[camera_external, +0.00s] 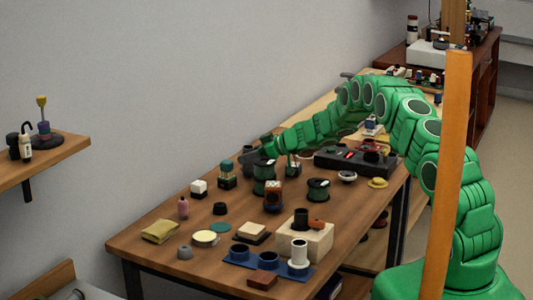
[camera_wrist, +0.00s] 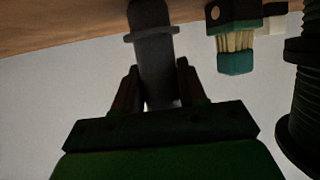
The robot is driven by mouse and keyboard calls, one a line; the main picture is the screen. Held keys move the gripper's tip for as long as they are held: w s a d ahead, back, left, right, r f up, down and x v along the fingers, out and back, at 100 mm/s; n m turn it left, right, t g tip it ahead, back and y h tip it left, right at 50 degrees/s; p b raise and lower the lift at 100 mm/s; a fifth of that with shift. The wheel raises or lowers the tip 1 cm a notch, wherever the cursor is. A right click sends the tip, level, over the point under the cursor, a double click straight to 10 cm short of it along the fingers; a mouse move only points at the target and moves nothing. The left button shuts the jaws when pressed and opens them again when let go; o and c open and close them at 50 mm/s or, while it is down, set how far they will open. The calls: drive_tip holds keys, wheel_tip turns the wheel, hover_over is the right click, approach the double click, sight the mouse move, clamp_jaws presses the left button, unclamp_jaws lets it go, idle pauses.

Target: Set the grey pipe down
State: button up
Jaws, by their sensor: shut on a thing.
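The grey pipe (camera_wrist: 154,62), a dark grey cylinder with a raised collar, sits between the two fingers of my gripper (camera_wrist: 156,88) in the wrist view. My gripper is shut on it. The pipe's far end overlaps the wooden tabletop (camera_wrist: 60,18) at the picture's top; I cannot tell whether it touches. In the external view my gripper (camera_external: 264,151) is low over the far left part of the table (camera_external: 150,245), beside a dark green spool (camera_external: 264,170). The pipe is small and hard to make out there.
A teal-tipped brush-like piece (camera_wrist: 237,48) and a large dark spool (camera_wrist: 304,95) stand close on the right in the wrist view. Another spool (camera_external: 318,189), a white-topped block (camera_external: 199,188) and several small parts crowd the table. The wall (camera_external: 200,90) is close behind.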

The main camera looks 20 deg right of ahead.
drive_tip(key=shift+f, duration=0.1)
drive_tip(key=o, duration=1)
drive_tip(key=shift+o, duration=0.2)
